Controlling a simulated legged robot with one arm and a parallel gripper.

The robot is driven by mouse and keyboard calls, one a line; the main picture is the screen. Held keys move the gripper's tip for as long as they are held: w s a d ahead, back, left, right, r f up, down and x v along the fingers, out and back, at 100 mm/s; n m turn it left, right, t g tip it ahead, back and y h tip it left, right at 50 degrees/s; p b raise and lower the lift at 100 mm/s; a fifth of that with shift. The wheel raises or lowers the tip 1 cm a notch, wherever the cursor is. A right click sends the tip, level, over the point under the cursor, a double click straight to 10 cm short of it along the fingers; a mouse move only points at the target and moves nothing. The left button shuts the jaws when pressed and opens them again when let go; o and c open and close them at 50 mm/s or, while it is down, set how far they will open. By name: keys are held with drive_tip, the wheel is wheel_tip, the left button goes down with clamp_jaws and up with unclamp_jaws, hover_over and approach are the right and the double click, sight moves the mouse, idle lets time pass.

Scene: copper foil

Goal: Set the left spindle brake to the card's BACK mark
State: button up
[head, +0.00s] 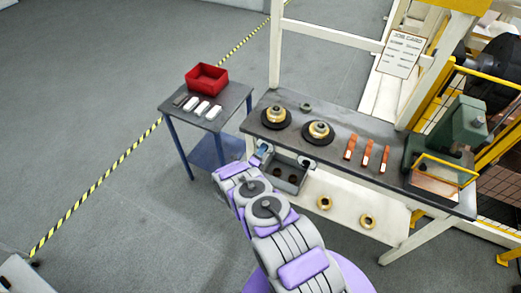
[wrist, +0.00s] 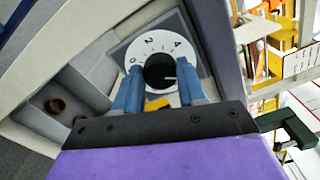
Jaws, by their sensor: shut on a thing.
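My gripper (wrist: 160,88) has its blue fingers on both sides of the black knob (wrist: 158,72) and is shut on it. The knob sits on a white dial (wrist: 150,45) with 0, 2 and 4 visible. A pale line on the knob points right, past the 4; the dial's lower part is hidden. In the head view my gripper (head: 259,154) is at the bench front below the left spindle (head: 276,116). The right spindle (head: 318,130) has its own dial (head: 307,161). The job card (head: 401,52) hangs above the bench; its lines are too small to read.
Copper strips (head: 367,152) and a green press (head: 458,125) stand on the bench (head: 340,165). A grey bin (head: 292,178) hangs under its front edge, close to my arm. A side table (head: 225,118) with a red box (head: 206,77) is left. Floor to the left is clear.

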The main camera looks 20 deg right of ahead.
drive_tip(key=shift+s+f+m+b, duration=0.1)
drive_tip(key=shift+f+m+b, duration=0.1)
drive_tip(key=shift+m, duration=2.3)
drive_tip(key=shift+s+f+m+b, duration=0.1)
drive_tip(key=shift+m+b, duration=0.05)
drive_tip(key=shift+m, duration=2.35)
drive_tip(key=o, duration=0.8)
drive_tip(key=shift+w, duration=0.1)
drive_tip(key=shift+c, duration=0.2)
drive_tip(key=o, duration=0.3)
drive_tip(key=shift+d+r, duration=0.1)
drive_tip(key=shift+r, duration=0.15)
drive_tip(key=v, duration=1.7)
drive_tip(key=shift+a, duration=0.25)
drive_tip(key=shift+f, duration=0.15)
